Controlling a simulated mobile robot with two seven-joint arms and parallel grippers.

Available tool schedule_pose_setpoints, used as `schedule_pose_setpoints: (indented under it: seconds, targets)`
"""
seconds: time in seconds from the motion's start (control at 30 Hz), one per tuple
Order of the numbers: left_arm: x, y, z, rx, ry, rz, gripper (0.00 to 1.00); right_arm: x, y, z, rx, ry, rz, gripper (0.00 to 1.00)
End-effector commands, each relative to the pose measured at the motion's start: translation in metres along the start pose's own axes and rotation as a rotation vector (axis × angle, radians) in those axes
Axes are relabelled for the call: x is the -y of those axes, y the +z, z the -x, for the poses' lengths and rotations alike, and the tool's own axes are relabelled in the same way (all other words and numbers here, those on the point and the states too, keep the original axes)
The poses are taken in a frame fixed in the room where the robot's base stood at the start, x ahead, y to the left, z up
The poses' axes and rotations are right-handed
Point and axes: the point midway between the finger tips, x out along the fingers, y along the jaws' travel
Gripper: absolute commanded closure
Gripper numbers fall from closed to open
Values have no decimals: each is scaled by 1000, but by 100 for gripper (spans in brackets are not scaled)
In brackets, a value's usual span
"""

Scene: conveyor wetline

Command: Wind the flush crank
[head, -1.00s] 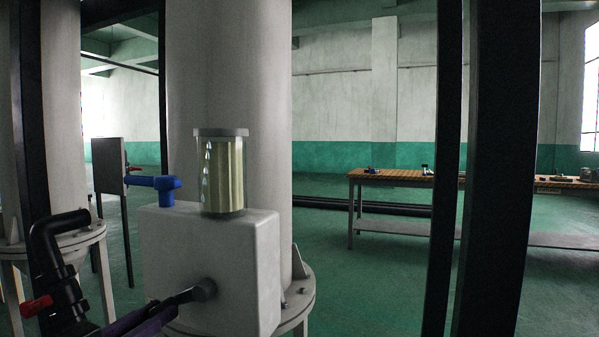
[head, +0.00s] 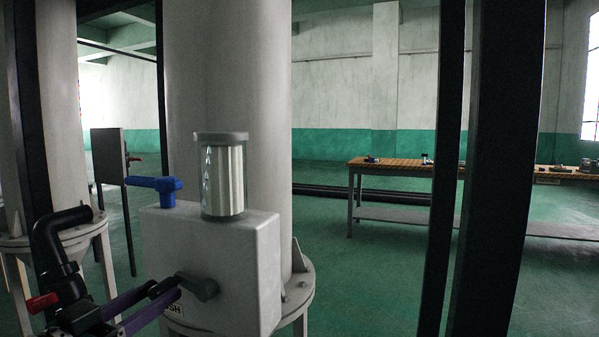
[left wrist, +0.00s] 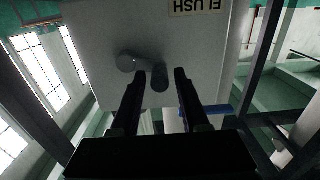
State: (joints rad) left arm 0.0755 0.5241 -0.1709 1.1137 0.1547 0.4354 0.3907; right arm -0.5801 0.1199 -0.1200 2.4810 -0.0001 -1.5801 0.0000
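The flush crank (head: 205,289) is a dark grey arm low on the front of a pale grey box (head: 255,250). It also shows in the left wrist view (left wrist: 128,62), with its handle (left wrist: 160,78) beside the hub. My left gripper (head: 160,292) reaches in from the lower left to the crank. In the left wrist view its two dark fingers (left wrist: 160,85) stand apart on either side of the handle, with narrow gaps showing. A FLUSH label (left wrist: 197,7) is on the box. My right gripper is not in view.
A cylinder with silvery contents (head: 223,180) stands on the box, with a blue valve handle (head: 157,185) to its left. A black pipe (head: 50,240) with a red handle is at the left. Dark posts (head: 495,170) stand at the right, before a wooden-topped table (head: 400,165).

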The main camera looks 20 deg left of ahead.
Motion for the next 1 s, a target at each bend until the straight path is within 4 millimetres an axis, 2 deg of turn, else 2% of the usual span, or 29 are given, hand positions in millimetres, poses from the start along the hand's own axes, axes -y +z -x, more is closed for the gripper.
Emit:
schedule_pose_setpoints:
  seconds: [0.1, 0.37, 0.8, 1.0]
  targets:
    - [0, 0, 0, 0, 0, 0, 43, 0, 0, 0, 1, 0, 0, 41]
    - [0, 0, 2, 2, 0, 0, 43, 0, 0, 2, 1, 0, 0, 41]
    - [0, -2, 49, 3, 0, 0, 43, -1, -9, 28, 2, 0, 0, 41]
    - [0, 0, 67, 3, -1, 0, 43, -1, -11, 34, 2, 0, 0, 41]
